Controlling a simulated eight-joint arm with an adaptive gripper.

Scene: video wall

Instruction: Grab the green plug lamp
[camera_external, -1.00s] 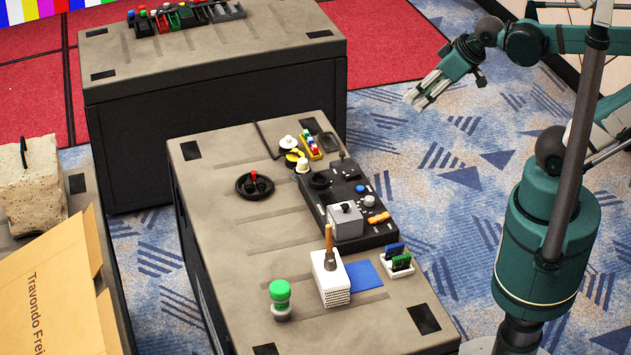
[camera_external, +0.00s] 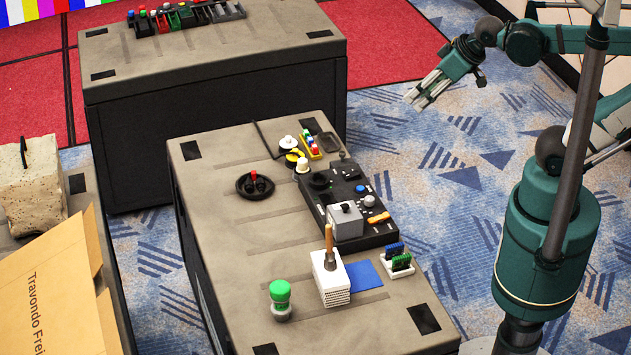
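A green-topped round piece with a clear and grey base (camera_external: 280,300) stands upright near the front left of the nearer case; it looks most like a green lamp. Smaller green pieces also show in a white holder (camera_external: 400,268) at the case's right edge and in a black rack (camera_external: 228,13) on the far case; which one is the plug lamp I cannot tell for sure. My gripper (camera_external: 415,100) hangs over the carpet at the upper right, beyond the nearer case's right side. Its fingers look spread and empty, and it touches nothing.
On the nearer case (camera_external: 215,225) stand a white block (camera_external: 330,283) with a wooden-handled tool, a blue pad (camera_external: 366,276), a black control panel (camera_external: 375,233), a round black dish (camera_external: 255,193) and a yellow tray (camera_external: 310,145). The case's left middle is clear.

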